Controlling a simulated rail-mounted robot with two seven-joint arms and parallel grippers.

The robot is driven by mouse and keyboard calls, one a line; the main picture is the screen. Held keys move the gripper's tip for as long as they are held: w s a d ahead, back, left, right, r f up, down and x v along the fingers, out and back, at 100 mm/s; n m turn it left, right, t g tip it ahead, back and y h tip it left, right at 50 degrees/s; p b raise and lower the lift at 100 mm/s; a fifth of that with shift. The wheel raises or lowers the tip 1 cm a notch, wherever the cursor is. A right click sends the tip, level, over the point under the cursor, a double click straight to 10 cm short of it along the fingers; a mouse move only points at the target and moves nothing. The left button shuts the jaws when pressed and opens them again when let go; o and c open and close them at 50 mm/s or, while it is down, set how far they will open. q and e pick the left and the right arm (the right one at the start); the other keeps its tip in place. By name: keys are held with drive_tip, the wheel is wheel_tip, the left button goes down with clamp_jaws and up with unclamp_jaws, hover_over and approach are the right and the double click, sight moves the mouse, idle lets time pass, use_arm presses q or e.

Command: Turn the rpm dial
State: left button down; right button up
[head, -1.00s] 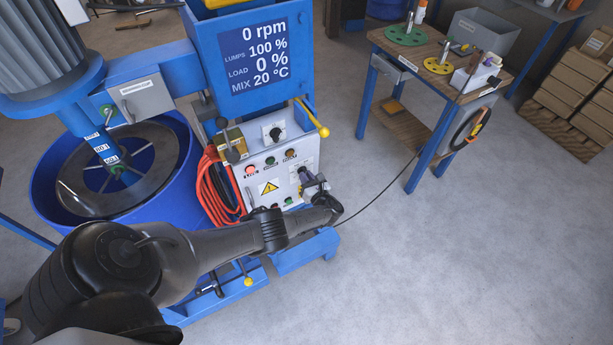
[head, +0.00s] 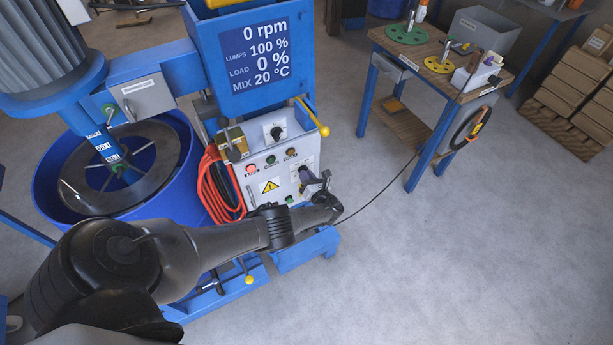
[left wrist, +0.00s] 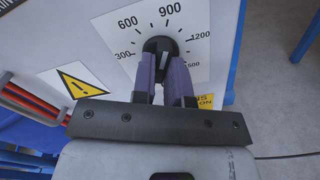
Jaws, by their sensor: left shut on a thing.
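The rpm dial (left wrist: 159,44) is a black round knob on a white panel, with a scale from 300 to 1500 around it, in the left wrist view. The purple-grey fingers of my left gripper (left wrist: 163,68) are closed on its two sides. In the head view my left gripper (head: 310,183) is at the lower right of the control box (head: 233,177) and mostly hides the dial. The blue display (head: 255,55) reads 0 rpm, lumps 100 %, load 0 %, mix 20 °C. My right gripper is not in view.
Above the dial are coloured buttons and another black knob (head: 276,132). Orange hoses (head: 215,185) hang at the box's left side, beside the blue mixing tub (head: 60,190). A workbench (head: 425,65) with discs stands at the right. Floor between is clear, apart from a thin cable.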

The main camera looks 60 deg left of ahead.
use_arm(q)
drive_tip(key=c, duration=1.1)
unclamp_jaws()
drive_tip(key=shift+c, duration=0.2)
drive_tip(key=d+p, duration=0.2)
drive_tip(key=d, duration=1.2)
drive_tip(key=shift+s+p, duration=0.2)
drive_tip(key=shift+p, duration=0.15)
drive_tip(key=shift+a, duration=0.1)
